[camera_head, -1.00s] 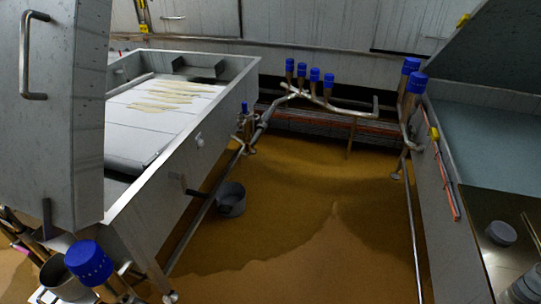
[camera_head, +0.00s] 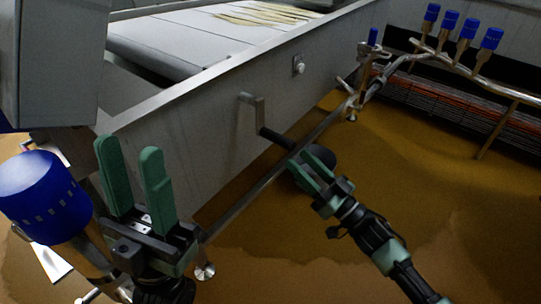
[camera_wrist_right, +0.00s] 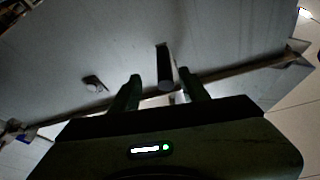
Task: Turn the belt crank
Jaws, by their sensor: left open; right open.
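The belt crank (camera_head: 254,112) is on the side wall of the long steel vat. It has a bent grey metal arm and a dark cylindrical handle (camera_head: 276,138) that sticks out towards the lower right. My right gripper (camera_head: 308,170) is open, just off the end of the handle. In the right wrist view the handle (camera_wrist_right: 166,84) shows end-on between the two open fingers (camera_wrist_right: 163,86); I cannot tell whether they touch it. My left gripper (camera_head: 131,158) is open and empty, fingers up, at the left, apart from the crank.
A round knob (camera_head: 298,65) sits on the vat wall (camera_head: 205,150) right of the crank. A steel pipe (camera_head: 262,182) runs along below it. A blue-capped post (camera_head: 45,195) stands at the left.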

